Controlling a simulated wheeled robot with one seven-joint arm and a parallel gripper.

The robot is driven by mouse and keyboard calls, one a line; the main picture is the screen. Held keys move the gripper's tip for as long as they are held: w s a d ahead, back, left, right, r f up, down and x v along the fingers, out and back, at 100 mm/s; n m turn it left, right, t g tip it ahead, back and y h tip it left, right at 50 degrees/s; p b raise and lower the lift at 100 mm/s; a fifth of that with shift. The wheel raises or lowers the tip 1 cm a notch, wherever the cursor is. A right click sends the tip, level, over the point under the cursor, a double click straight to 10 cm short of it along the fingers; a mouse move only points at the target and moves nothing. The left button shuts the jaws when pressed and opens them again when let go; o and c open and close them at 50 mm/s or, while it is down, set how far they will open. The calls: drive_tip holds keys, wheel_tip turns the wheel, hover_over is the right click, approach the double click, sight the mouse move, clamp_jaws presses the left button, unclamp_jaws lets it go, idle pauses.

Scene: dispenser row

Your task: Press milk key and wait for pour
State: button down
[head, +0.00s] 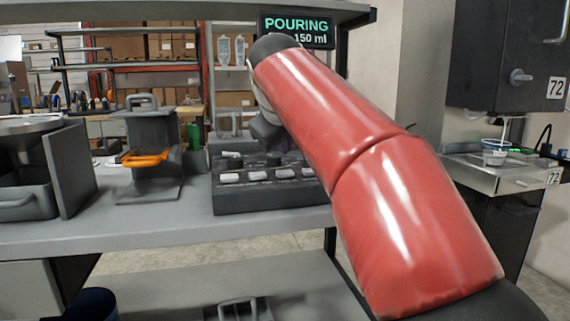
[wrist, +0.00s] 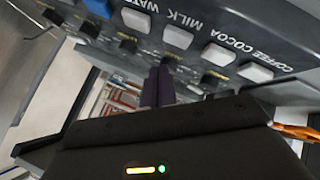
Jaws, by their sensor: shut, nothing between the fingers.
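The dark key panel (head: 270,197) stands on the grey shelf in the head view, with a row of pale keys on top. In the wrist view the milk key (wrist: 178,37) is a pale key beside the word MILK, between the water and cocoa keys. My gripper (wrist: 158,82) is shut and empty, its dark fingertips close to the panel by the black knob in line with the milk key. I cannot tell whether they touch anything. My red arm hides part of the panel in the head view. The display (head: 297,30) reads POURING, 150 ml.
A grey stand with an orange handle (head: 146,158) is left of the panel. A grey hopper unit (head: 28,165) stands further left. A dark cabinet marked 72 (head: 507,58) hangs at the right. Bare shelf (head: 110,230) lies in front.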

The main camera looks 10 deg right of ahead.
drive_tip(key=shift+r+p, duration=0.35)
drive_tip(key=shift+r, duration=1.15)
drive_tip(key=s+f+m+g+y, duration=0.1)
drive_tip(key=s+f+m, duration=0.1)
drive_tip(key=s+f, duration=1.2)
drive_tip(key=s+f+m+g+y, duration=0.1)
drive_tip(key=s+f+m+g, duration=0.1)
drive_tip(key=s+f, duration=1.1)
wheel_tip(320, 180, down, 5)
drive_tip(key=shift+s+d+f+m+y, duration=0.15)
drive_tip(key=shift+s+m+y, duration=0.25)
drive_tip(key=shift+m, duration=0.3)
